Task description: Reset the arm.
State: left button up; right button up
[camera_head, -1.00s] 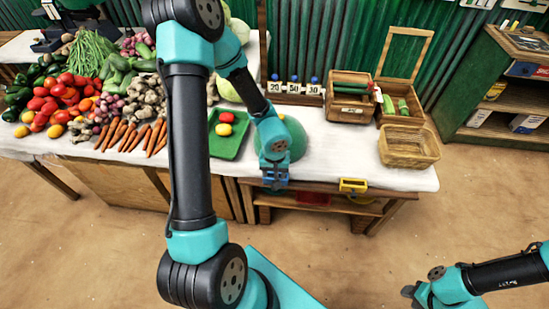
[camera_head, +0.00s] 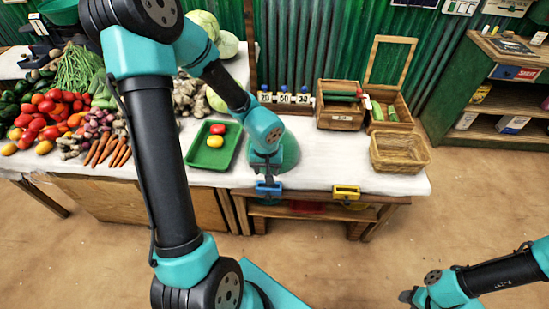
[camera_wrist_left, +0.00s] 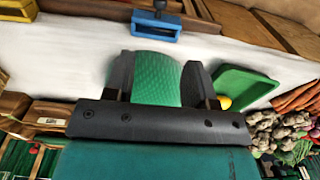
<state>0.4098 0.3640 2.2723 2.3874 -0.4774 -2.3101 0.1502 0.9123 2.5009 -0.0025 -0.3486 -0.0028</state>
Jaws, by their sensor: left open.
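My left gripper (camera_head: 266,172) is open, at the front of the white-covered stall table, just behind a blue clip (camera_head: 268,187). A rounded green textured object (camera_head: 288,152) stands behind it, partly hidden by my arm. In the left wrist view the two dark fingers of my left gripper (camera_wrist_left: 160,82) are spread, with the green object (camera_wrist_left: 155,65) showing between them. I cannot tell whether they touch it. The blue clip (camera_wrist_left: 156,24) shows beyond. My right gripper (camera_head: 407,297) is low at the right, off the table; its jaws are too small to read.
A green tray (camera_head: 197,160) with a red and a yellow item lies left of my left gripper. Number blocks (camera_head: 283,97), wooden boxes (camera_head: 341,117) and a wicker basket (camera_head: 400,165) stand to the right. A yellow clip (camera_head: 346,191) sits on the front edge. Vegetables fill the left.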

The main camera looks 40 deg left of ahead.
pick_arm(q)
jog(key=s+f+m+t, duration=0.1)
jog(key=s+f, duration=0.2)
jog(key=f, duration=0.5)
jog(key=s+f+m, duration=0.1)
jog(key=s+f, duration=0.2)
jog(key=f, duration=0.5)
jog(key=s+d+f+m+g+h, duration=0.15)
jog(key=d+f+h, duration=0.25)
jog(key=d+f, duration=0.4)
jog(key=w+d+r+m+t, duration=0.1)
jog(key=w+d+r, duration=0.2)
jog(key=w+r, duration=0.1)
jog(key=shift+d+r, duration=0.25)
jog(key=shift+r, duration=0.2)
jog(key=shift+w, duration=0.1)
